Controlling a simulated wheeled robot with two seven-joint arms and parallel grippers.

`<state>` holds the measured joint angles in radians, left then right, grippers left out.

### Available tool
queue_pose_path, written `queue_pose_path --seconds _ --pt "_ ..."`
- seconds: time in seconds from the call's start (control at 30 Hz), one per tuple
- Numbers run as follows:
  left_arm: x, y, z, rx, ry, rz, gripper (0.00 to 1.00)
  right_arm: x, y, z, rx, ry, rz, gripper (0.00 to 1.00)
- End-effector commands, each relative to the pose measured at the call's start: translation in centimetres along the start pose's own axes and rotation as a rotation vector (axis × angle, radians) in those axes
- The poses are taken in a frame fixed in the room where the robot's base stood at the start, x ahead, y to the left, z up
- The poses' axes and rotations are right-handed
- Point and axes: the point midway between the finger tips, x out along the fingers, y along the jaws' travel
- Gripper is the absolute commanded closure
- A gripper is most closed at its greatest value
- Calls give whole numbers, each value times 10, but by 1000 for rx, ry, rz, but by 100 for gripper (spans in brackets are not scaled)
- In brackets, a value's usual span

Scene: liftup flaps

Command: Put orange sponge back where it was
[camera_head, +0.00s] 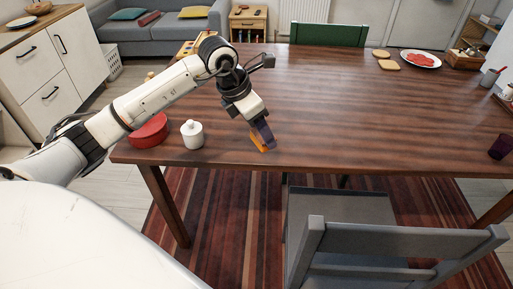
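The orange sponge (258,141) is at the end of my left arm, near the front edge of the wooden table (330,95). My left gripper (263,136) points down over it, with its dark fingers at the sponge and covering part of it. The gripper looks closed on the sponge. The sponge is at or just above the table top; I cannot tell whether it touches. My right gripper is not in view.
A white lidded jar (192,134) and a red round pot (149,131) stand left of the sponge. A grey chair (390,250) is at the front edge. A plate with red food (421,59) and a purple cup (500,147) are right. The table's middle is clear.

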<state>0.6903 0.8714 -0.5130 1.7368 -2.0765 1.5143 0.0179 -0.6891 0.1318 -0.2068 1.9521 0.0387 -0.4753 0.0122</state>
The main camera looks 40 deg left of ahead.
Motion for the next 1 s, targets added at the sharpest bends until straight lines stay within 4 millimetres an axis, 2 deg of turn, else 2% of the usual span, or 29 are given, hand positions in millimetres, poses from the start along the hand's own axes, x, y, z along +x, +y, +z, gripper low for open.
queue_pose_path --seconds 0.1,0.2,0.37,0.7,0.87,1.0 --pt "-12 21 13 -240 -4 105 67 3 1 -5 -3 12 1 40" --pt "-19 35 19 -403 -3 172 67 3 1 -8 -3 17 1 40" --pt "-24 48 22 -548 2 233 67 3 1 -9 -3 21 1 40" --pt "24 50 0 -576 5 242 67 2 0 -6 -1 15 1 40" --pt "35 50 -4 -575 4 242 67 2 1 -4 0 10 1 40" --pt "52 49 -12 -575 7 241 67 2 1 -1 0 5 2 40"
